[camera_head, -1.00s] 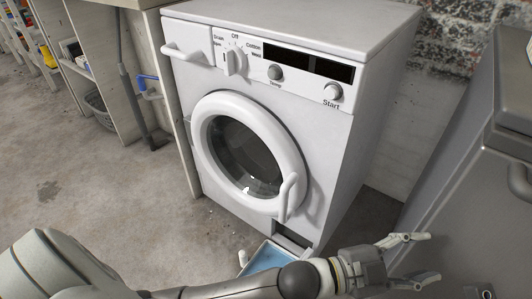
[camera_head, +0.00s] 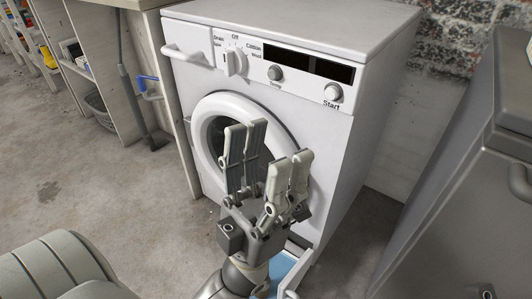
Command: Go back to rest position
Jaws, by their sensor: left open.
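My left gripper (camera_head: 266,165) is raised in front of the washing machine (camera_head: 335,165), its fingers pointing up and spread apart with nothing between them. It hides much of the round door (camera_head: 207,124), including the door handle. The visible part of the door rim appears closed against the machine. An open tray with a blue inside (camera_head: 286,270) sticks out at the machine's foot, partly behind my left wrist. My right gripper does not show.
A grey metal cabinet (camera_head: 470,190) stands close on the right. Shelving (camera_head: 105,65) with a basket (camera_head: 98,105) is at the left. The concrete floor (camera_head: 90,180) at the left is clear. A brick wall (camera_head: 450,60) is behind.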

